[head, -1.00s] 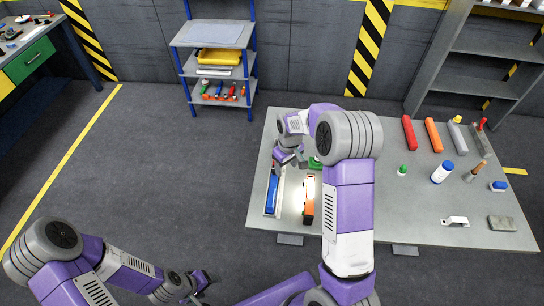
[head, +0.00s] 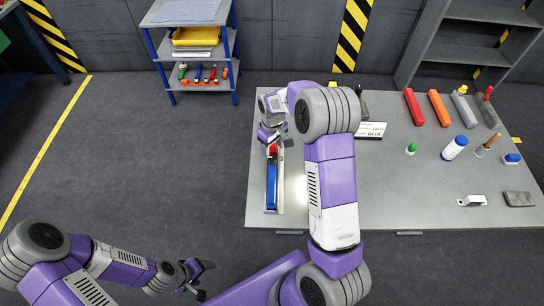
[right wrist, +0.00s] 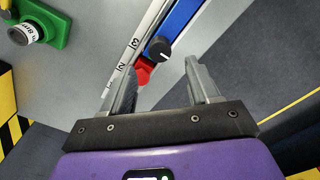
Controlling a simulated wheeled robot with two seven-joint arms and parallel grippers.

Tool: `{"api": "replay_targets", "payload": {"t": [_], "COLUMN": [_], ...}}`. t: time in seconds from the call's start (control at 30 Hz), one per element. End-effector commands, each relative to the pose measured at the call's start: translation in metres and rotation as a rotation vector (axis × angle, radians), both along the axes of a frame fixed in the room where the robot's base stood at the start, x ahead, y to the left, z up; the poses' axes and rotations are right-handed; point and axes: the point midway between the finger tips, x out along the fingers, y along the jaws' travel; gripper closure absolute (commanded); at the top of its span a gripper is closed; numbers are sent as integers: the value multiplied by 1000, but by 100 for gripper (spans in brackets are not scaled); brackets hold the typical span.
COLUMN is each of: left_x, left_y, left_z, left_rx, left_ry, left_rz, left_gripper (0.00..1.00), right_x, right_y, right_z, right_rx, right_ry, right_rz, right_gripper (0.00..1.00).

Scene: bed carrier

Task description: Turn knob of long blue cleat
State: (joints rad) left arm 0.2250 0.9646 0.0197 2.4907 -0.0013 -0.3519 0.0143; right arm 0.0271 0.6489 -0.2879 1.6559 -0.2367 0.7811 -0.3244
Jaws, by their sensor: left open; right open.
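The long blue cleat (head: 271,188) lies lengthwise in a pale tray at the left end of the table, with a red part at its far end. In the right wrist view the blue cleat (right wrist: 183,22) carries a round black knob (right wrist: 158,49) with a pale mark, beside the red part (right wrist: 143,70). My right gripper (right wrist: 160,68) is open and empty, its fingertips just short of the knob and red part, on either side of them. In the head view it is over the cleat's far end, partly hidden. My left gripper (head: 198,277) is open and empty, low over the floor.
A numbered scale (right wrist: 127,58) runs beside the cleat. A green block (right wrist: 47,22) with a labelled knob stands nearby. Red (head: 413,107) and orange (head: 439,109) bars, bottles and tools occupy the table's right side. My right arm hides the table's middle.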

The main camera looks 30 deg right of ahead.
Motion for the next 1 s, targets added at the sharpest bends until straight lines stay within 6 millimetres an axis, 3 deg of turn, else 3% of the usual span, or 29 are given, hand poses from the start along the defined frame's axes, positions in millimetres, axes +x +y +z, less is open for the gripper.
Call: {"api": "replay_targets", "payload": {"t": [0.3,0.7,0.77,1.0], "left_x": [0,0,0,0], "left_y": [0,0,0,0], "left_z": [-4,-5,-5,-5], "left_rx": [0,0,0,0], "left_ry": [0,0,0,0], "left_rz": [0,0,0,0], "left_gripper": [30,30,30,30], "right_x": [-1,0,0,0], "right_y": [0,0,0,0], "right_z": [-49,-59,-59,-59], "right_rx": [-1,0,0,0], "right_ry": [3,1,1,1], "right_rz": [0,0,0,0], "right_gripper": [40,40,46,82]}}
